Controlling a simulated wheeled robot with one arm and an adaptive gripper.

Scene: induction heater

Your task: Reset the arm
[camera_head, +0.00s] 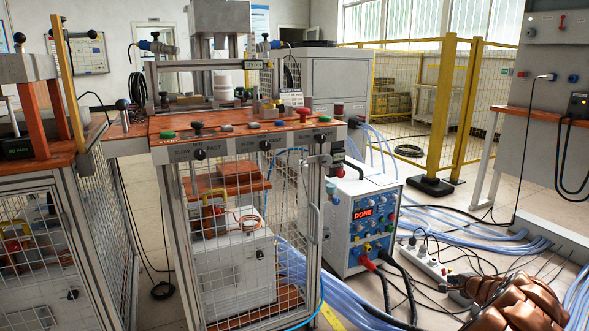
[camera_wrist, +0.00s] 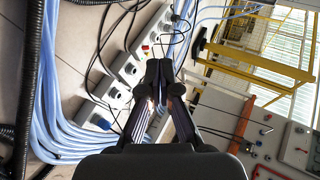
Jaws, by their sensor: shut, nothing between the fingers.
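My gripper (camera_wrist: 159,72) shows in the wrist view, its dark fingers together at the tips with nothing between them. It points out over the floor, and a power strip (camera_wrist: 113,93) and cables lie beyond it, apart from the fingers as far as I can tell. The induction heater unit (camera_head: 367,223) stands on the floor with a red display reading DONE.
A caged workbench (camera_head: 240,138) with knobs and buttons stands left of centre. Blue hoses (camera_head: 455,222) and black cables cover the floor around another power strip (camera_head: 423,262). A yellow fence (camera_head: 440,115) stands behind. A grey control panel (camera_head: 560,50) is at the right.

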